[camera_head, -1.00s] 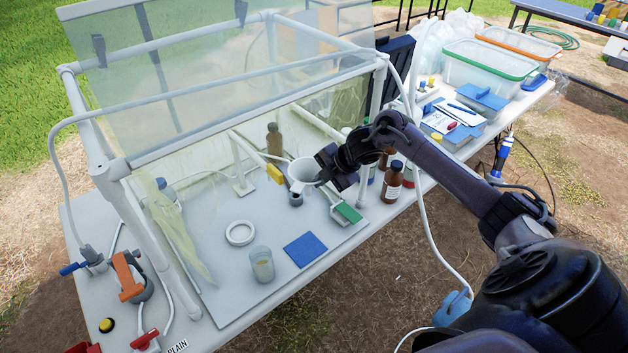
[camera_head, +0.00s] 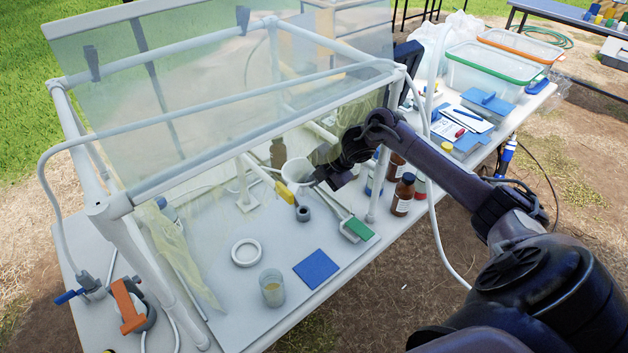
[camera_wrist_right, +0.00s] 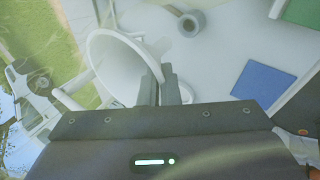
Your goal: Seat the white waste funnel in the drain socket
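The white waste funnel (camera_head: 298,172) is held at its rim by my right gripper (camera_head: 318,173), inside the framed hood. In the right wrist view the funnel (camera_wrist_right: 112,62) shows its wide mouth, and the right fingers (camera_wrist_right: 163,86) are close together at its rim. The drain socket, a small dark grey ring (camera_head: 303,213), is on the bench in front of the funnel and apart from it. The socket also shows in the wrist view (camera_wrist_right: 183,22), beyond the fingertips. The funnel's lower end is hidden. My left gripper is not in view.
A yellow-marked item (camera_head: 284,192) lies beside the socket. Brown bottles (camera_head: 403,195) stand right of the hood post. The clear shield (camera_head: 200,75) hangs above.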

